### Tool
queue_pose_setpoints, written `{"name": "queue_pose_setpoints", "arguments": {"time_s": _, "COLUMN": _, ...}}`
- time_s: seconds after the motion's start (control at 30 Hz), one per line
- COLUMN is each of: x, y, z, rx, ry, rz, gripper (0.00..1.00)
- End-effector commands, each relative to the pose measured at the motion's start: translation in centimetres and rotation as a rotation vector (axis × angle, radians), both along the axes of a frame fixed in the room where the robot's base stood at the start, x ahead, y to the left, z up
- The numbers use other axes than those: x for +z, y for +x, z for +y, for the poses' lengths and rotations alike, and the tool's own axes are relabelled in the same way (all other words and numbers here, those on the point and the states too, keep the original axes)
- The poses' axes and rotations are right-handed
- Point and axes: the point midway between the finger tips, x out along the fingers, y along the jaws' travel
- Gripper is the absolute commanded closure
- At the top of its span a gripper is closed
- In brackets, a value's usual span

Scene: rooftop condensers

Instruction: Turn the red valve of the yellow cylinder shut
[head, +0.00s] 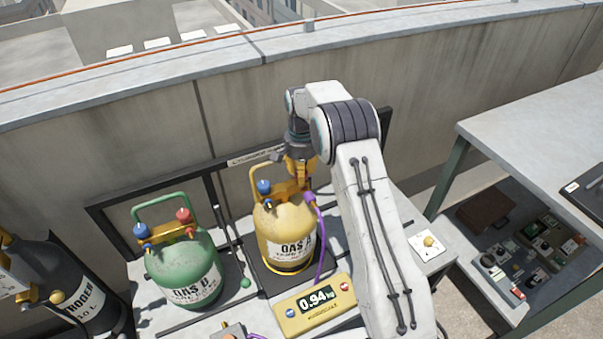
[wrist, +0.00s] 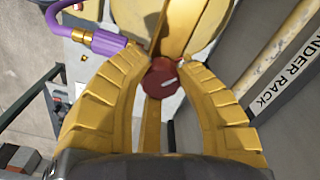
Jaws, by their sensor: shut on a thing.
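The yellow cylinder (head: 284,236), labelled GAS A, stands upright on a dark scale platform on the bench. In the head view my gripper (head: 299,172) reaches down over the cylinder's top, and the red valve is hidden there. A blue valve (head: 264,187) sits at the left of the cylinder's top. A purple hose (head: 319,231) is attached on its right side.
A green cylinder (head: 184,265) with red and blue valves stands to the left. A yellow scale display (head: 315,305) reading 0.94 kg is in front. A dark nitrogen cylinder (head: 80,290) stands far left. A rack rail (wrist: 285,70) runs close by. A grey table (head: 540,120) is at right.

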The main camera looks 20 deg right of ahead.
Motion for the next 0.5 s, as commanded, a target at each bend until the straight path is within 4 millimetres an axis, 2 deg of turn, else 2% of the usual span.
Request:
{"name": "queue_pose_setpoints", "arguments": {"time_s": 0.03, "x": -0.52, "y": -0.48, "z": 0.09, "rx": -0.044, "ry": -0.001, "rz": 0.019, "gripper": 1.00}}
{"name": "queue_pose_setpoints", "arguments": {"time_s": 0.5, "x": -0.53, "y": -0.41, "z": 0.17, "rx": -0.485, "ry": -0.004, "rz": 0.019, "gripper": 1.00}}
